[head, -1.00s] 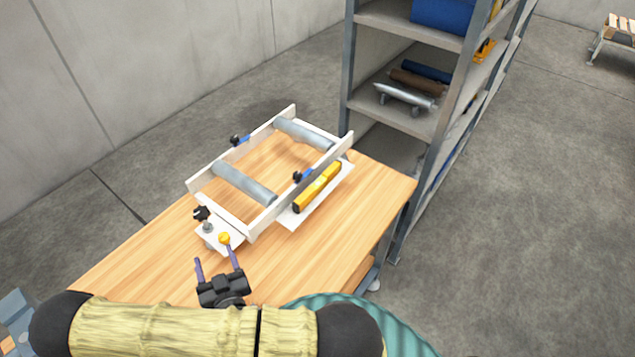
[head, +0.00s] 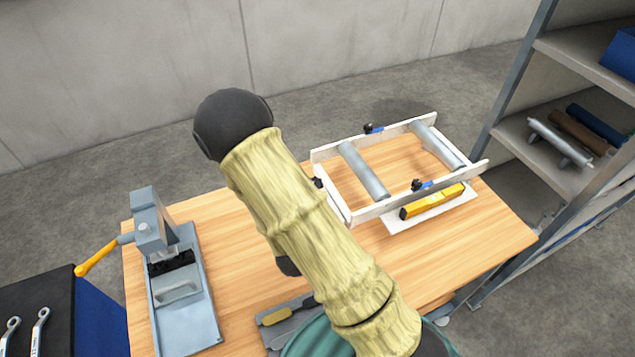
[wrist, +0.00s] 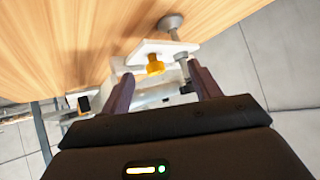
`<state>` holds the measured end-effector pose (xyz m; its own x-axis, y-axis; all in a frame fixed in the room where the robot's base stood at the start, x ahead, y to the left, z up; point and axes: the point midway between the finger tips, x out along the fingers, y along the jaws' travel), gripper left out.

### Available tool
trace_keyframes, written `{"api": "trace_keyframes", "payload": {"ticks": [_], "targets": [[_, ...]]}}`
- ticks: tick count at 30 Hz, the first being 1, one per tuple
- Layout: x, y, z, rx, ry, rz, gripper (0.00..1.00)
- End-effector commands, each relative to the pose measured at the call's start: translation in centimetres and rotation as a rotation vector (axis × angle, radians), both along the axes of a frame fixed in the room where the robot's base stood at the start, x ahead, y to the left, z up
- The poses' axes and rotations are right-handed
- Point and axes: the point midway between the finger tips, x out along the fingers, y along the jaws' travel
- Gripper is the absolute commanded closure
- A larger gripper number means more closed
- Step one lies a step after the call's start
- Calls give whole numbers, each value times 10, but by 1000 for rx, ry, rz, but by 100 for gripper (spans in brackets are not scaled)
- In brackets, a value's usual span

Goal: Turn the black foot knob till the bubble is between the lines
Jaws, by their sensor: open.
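The black foot knob (head: 318,182) shows at the left end of the white roller frame (head: 378,208), partly behind my arm. The gripper is hidden behind my arm in the head view. The yellow level (head: 432,201) lies along the frame's near side; its bubble is too small to read.
A grey press with an orange handle (head: 97,257) stands at the table's left. A flat grey tool with a yellow part (head: 276,315) lies near the front edge. A shelf (head: 560,160) with rollers stands at the right. Bare wood (head: 470,250) lies at the table's right.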

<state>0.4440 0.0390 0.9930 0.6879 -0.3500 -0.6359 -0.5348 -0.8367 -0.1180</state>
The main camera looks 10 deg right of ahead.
Motion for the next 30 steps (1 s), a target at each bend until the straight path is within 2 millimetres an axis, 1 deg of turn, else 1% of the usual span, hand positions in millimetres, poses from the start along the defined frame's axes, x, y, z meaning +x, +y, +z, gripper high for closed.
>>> {"api": "trace_keyframes", "payload": {"ticks": [1,2,7,11,14,17,21,24,27,30], "targets": [[3,2,8,43,39,4,38],[3,3,11,63,68,15,38],[-1,11,36,159,218,102,38],[-9,12,62,199,316,199,38],[-19,9,85,209,383,280,38],[-33,2,108,200,447,365,38],[-58,-14,140,157,536,476,38],[-77,-26,158,116,594,536,38],[-90,-35,169,84,636,571,38],[-96,-39,173,71,657,586,38]]}}
